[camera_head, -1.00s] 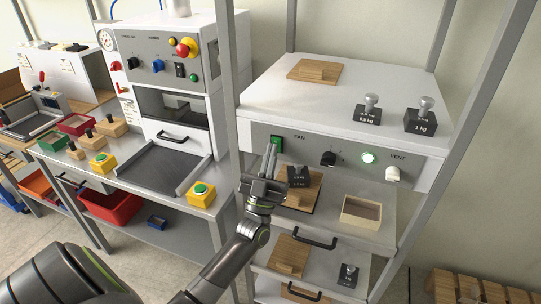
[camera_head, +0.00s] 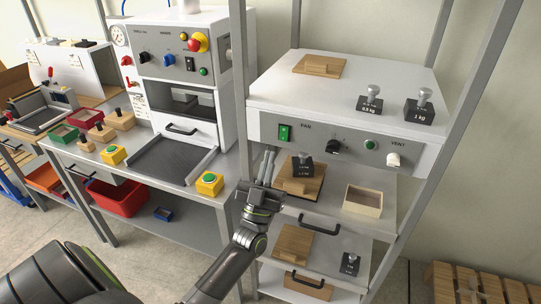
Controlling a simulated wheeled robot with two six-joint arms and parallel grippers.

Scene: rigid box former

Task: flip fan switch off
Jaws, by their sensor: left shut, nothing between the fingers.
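The fan switch (camera_head: 285,132) is a green rocker on the grey control panel (camera_head: 318,143), left of the label FAN. My left gripper (camera_head: 267,168) is shut and empty, fingers pointing up. In the picture it is below and a little left of the switch, apart from it. The switch is fully in view, but its rocker tilt is too small to read. The round indicator (camera_head: 370,145) on the panel is dark green and unlit. My right gripper is not in view.
A black knob (camera_head: 333,147) and a white vent knob (camera_head: 393,159) share the panel. Below it a shelf holds a wooden board with a black weight (camera_head: 303,165) and an open box (camera_head: 363,200). A grey frame post (camera_head: 239,80) stands left of the panel.

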